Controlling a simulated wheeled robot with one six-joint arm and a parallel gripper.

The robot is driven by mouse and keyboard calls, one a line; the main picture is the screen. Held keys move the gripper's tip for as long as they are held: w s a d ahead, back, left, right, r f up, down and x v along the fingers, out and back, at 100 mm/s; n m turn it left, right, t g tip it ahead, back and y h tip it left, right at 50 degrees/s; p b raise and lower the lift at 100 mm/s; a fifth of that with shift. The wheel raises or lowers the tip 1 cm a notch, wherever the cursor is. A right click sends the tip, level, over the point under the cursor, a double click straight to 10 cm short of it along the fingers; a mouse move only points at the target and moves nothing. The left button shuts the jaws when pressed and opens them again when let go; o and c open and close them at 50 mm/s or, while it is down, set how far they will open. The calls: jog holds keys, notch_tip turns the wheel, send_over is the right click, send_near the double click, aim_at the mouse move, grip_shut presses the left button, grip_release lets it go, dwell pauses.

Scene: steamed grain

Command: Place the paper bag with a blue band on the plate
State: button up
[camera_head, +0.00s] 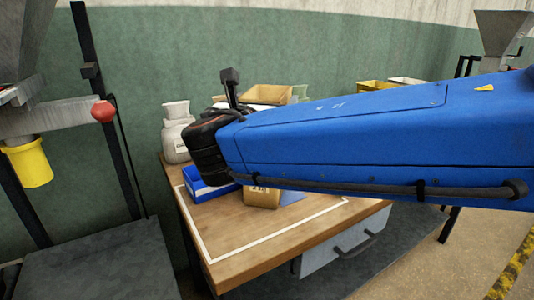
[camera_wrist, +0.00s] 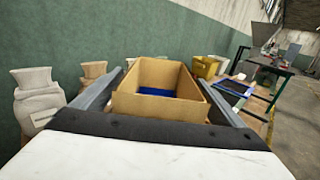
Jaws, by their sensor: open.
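My gripper (camera_wrist: 163,80) is open, its two grey fingers spread on either side of an open tan box (camera_wrist: 160,105) in the wrist view. Whether they touch it, I cannot tell. The box has blue at its bottom; a tan box (camera_head: 268,96) also shows behind my arm in the head view. A small brown package (camera_head: 262,197) with dark print stands on the table, partly under my arm. No blue band shows clearly on any bag, and I cannot pick out the plate; a flat blue thing (camera_head: 291,197) lies beside the package.
The wooden table (camera_head: 225,255) has a white line and a bare front. A blue container (camera_head: 205,188) and a pale sack (camera_head: 176,140) stand at its left. My blue arm hides much of the table.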

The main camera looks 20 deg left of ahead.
jog(key=shift+w, duration=0.8)
jog(key=c, duration=1.7)
jog(key=shift+o, duration=0.2)
jog(key=shift+r, duration=0.15)
